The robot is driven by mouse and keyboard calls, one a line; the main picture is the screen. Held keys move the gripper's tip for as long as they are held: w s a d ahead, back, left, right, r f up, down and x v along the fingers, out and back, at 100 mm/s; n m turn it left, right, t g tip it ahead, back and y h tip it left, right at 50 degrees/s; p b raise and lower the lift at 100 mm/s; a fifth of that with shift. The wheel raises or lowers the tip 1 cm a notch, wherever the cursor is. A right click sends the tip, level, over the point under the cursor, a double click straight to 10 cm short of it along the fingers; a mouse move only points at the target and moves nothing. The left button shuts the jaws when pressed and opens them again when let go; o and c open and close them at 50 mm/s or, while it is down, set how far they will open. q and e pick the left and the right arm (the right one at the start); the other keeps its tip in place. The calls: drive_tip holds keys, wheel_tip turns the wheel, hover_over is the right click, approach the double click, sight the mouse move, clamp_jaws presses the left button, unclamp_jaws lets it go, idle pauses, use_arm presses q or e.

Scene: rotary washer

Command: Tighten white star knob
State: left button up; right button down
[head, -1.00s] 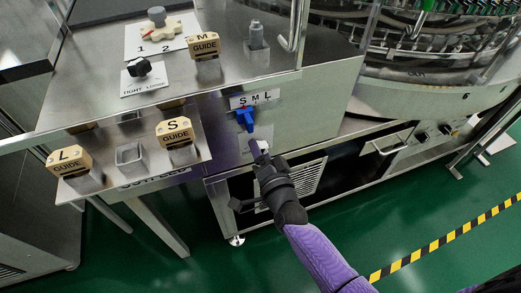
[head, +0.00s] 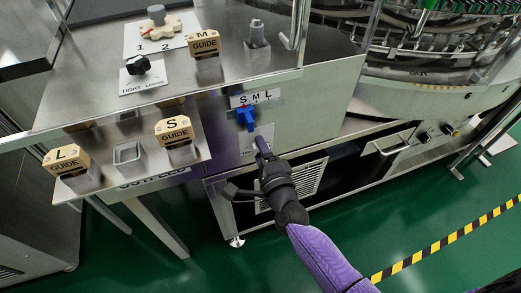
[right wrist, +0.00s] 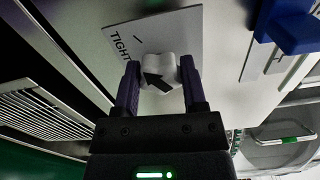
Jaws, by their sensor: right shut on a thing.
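The white star knob (right wrist: 158,72) sits on the front panel of the machine, on a white label that reads "TIGHT". A dark arrow shows on its face. My right gripper (right wrist: 160,88) is shut on it, with one finger on each side. In the head view my right gripper (head: 262,146) reaches up to the panel below the blue handle and mostly hides the knob. My left gripper is not in view.
The blue handle (head: 245,117) under the S M L label (head: 255,98) is close above my right gripper. A black knob (head: 138,65) stands on the tabletop. Guide blocks S (head: 173,130), L (head: 66,161) and M (head: 203,44) stand on the left. A vent grille (head: 306,178) is below.

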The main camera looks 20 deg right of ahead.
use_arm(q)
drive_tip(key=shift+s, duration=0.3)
use_arm(e)
drive_tip(key=c, duration=0.5)
unclamp_jaws()
drive_tip(key=o, duration=0.4)
drive_tip(key=shift+c, duration=0.2)
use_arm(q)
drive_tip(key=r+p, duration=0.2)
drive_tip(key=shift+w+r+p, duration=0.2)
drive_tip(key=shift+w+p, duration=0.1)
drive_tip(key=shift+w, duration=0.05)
use_arm(e)
drive_tip(key=s, duration=1)
drive_tip(key=shift+d, duration=0.15)
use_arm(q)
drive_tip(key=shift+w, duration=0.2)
